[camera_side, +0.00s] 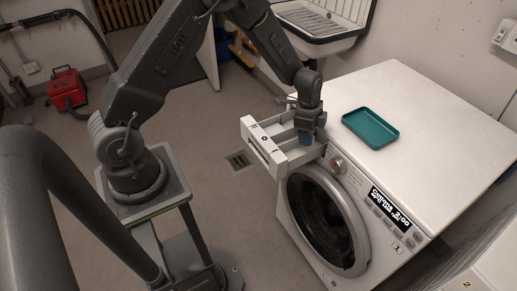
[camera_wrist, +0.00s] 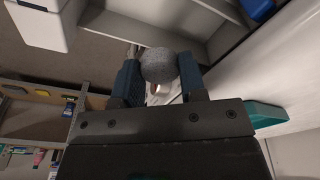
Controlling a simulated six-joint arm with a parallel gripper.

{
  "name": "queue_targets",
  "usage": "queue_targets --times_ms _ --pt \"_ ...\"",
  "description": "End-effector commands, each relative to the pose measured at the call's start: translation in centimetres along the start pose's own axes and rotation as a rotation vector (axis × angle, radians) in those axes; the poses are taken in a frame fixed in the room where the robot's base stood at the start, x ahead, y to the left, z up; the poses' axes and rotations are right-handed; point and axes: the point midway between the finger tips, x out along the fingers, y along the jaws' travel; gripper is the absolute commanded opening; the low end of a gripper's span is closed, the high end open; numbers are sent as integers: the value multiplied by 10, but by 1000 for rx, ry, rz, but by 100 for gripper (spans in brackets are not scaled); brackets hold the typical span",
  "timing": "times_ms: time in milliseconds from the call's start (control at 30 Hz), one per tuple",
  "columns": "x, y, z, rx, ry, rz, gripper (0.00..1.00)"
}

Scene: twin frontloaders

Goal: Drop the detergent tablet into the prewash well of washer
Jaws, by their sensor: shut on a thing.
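In the wrist view, my gripper (camera_wrist: 158,75) is shut on a round, grey speckled detergent tablet (camera_wrist: 158,63), held between its two blue fingers. The side view shows my gripper (camera_side: 305,138) pointing down at the pulled-out white detergent drawer (camera_side: 262,147), over its end near the washer (camera_side: 345,165). The tablet is hidden there. The drawer's open compartments also show in the wrist view (camera_wrist: 215,42), beyond the tablet. The drawer front bears small dark marks, too small to read, so I cannot tell which compartment is the prewash well.
A teal tray (camera_side: 371,128) lies on the washer top and also shows in the wrist view (camera_wrist: 268,115). A sink (camera_side: 318,18) stands behind. A red toolbox (camera_side: 67,88) is on the floor at left. The floor in front of the drawer is clear around a drain grate (camera_side: 238,160).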

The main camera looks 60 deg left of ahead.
Motion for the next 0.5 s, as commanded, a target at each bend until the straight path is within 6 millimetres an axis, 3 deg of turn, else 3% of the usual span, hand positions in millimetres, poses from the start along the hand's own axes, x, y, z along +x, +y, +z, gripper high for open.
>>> queue_targets --times_ms 267,300,500 --pt "1 0 0 -1 1 -1 16" --pt "1 0 0 -1 1 -1 41" --pt "1 0 0 -1 0 -1 60"
